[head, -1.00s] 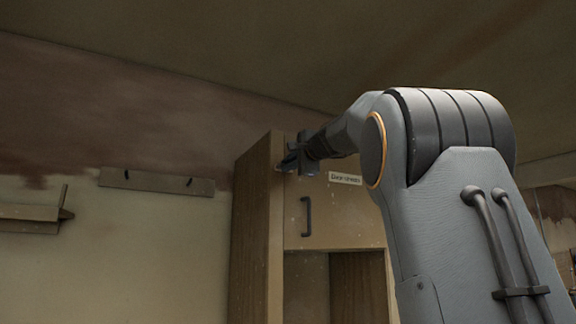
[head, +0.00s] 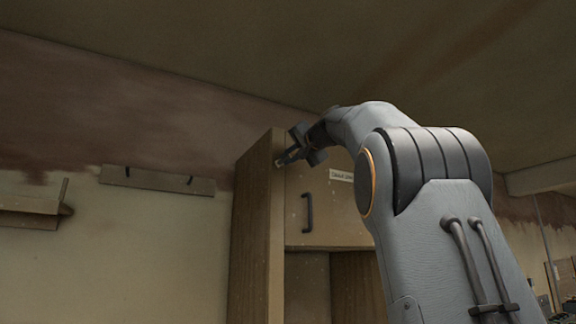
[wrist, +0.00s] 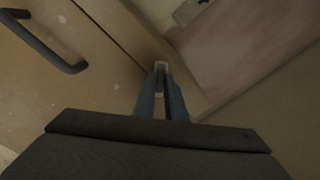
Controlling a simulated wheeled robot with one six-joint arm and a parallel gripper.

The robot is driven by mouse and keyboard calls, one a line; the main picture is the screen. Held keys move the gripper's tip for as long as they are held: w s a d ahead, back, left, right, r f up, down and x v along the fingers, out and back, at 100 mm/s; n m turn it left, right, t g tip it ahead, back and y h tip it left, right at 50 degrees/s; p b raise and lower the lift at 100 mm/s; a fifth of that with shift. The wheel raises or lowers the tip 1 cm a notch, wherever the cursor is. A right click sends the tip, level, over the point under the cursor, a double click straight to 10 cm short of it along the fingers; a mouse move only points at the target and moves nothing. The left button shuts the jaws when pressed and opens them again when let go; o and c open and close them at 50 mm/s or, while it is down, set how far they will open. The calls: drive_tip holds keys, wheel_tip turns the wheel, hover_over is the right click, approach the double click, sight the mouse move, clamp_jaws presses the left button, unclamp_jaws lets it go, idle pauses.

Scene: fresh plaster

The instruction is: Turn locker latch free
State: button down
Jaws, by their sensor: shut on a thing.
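The locker is a tall wooden cabinet with a closed upper door (head: 330,215), which has a dark bar handle (head: 307,212). My gripper (head: 284,159) is at the door's upper left corner, beside the cabinet's side panel. In the wrist view, my gripper (wrist: 161,88) has its two fingers close together on a small pale latch (wrist: 160,66) at the seam between door and frame. The fingers cover most of the latch, so its exact angle is unclear. The handle (wrist: 52,45) also shows at the upper left of the wrist view.
A white label (head: 341,176) is on the door, partly behind my arm. Below the door is an open compartment (head: 307,285). A peg rail (head: 157,181) and a small shelf (head: 30,205) are on the wall at left. The sloping ceiling is close above.

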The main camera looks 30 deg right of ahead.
drive_tip(key=n, duration=0.2)
drive_tip(key=n+b, duration=0.2)
drive_tip(key=n, duration=0.1)
drive_tip(key=shift+a+n, duration=0.25)
drive_tip(key=shift+n, duration=0.05)
drive_tip(key=shift+a+r+n+b, duration=0.15)
drive_tip(key=shift+n+b, duration=0.5)
drive_tip(key=shift+n, duration=1.55)
drive_tip(key=shift+a, duration=0.1)
drive_tip(key=c, duration=1.8)
unclamp_jaws()
drive_tip(key=shift+s, duration=0.1)
drive_tip(key=s+b, duration=0.4)
drive_tip(key=s, duration=0.3)
drive_tip(key=shift+s, duration=0.35)
